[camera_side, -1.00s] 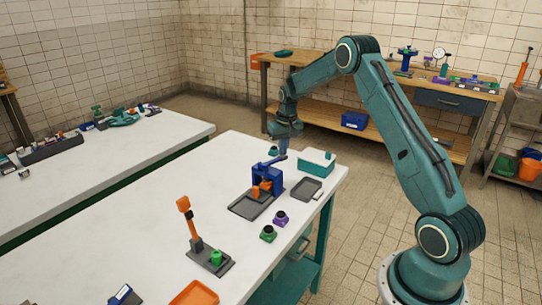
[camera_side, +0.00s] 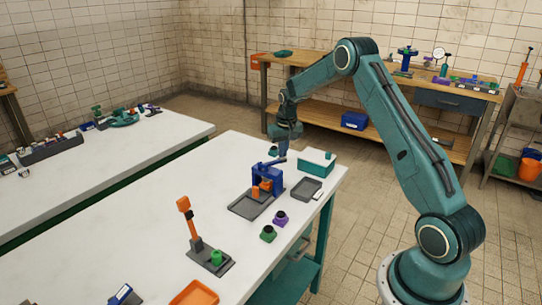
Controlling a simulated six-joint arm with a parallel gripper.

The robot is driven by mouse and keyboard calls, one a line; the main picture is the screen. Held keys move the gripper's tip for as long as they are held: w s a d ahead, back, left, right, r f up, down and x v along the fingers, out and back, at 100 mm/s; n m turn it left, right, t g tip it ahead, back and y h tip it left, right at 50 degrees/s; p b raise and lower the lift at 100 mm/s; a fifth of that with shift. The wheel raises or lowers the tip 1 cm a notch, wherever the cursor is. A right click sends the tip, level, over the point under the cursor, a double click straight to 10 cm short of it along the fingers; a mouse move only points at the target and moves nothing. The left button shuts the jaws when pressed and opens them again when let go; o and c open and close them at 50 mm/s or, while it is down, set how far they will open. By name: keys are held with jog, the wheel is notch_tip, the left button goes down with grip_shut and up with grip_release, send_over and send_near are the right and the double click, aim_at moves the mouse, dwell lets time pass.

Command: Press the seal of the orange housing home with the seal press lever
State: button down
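A blue press (camera_side: 268,177) with a lever (camera_side: 273,162) across its top stands on a dark grey base plate (camera_side: 243,208) on the white table. Orange parts (camera_side: 262,187), which look like the orange housing, sit at its front. The seal is too small to make out. My gripper (camera_side: 277,152) points down just behind the lever, close to its upper end. I cannot tell whether it touches the lever, nor whether its fingers are open or shut.
An orange-handled lever device (camera_side: 190,228) with a green part (camera_side: 216,257) stands at the front. Green (camera_side: 268,234) and purple (camera_side: 280,218) housings, a dark tray (camera_side: 306,188) and a teal box (camera_side: 317,162) sit right. An orange tray (camera_side: 195,294) lies in front. The table's left side is clear.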

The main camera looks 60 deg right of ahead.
jog(key=shift+s+f, duration=0.15)
jog(key=shift+f, duration=0.15)
notch_tip(320, 180, up, 12)
jog(key=shift+r, duration=0.15)
dwell(1.4)
jog(key=s+a+r+n+t, duration=0.1)
jog(key=s+a+r+n, duration=0.1)
jog(key=s+a+r, duration=0.6)
jog(key=s+a+r+n+t, duration=0.1)
jog(key=s+a+r, duration=0.45)
jog(key=a, duration=0.55)
jog(key=s+a+f+n+t, duration=0.1)
jog(key=s+a, duration=0.4)
jog(key=s, duration=0.4)
jog(key=s+a+f+n+t, duration=0.1)
jog(key=s+a, duration=0.4)
jog(key=s, duration=0.5)
jog(key=shift+s+f+n+y, duration=0.15)
jog(key=shift+f+n+y, duration=0.25)
jog(key=shift+f+n, duration=0.1)
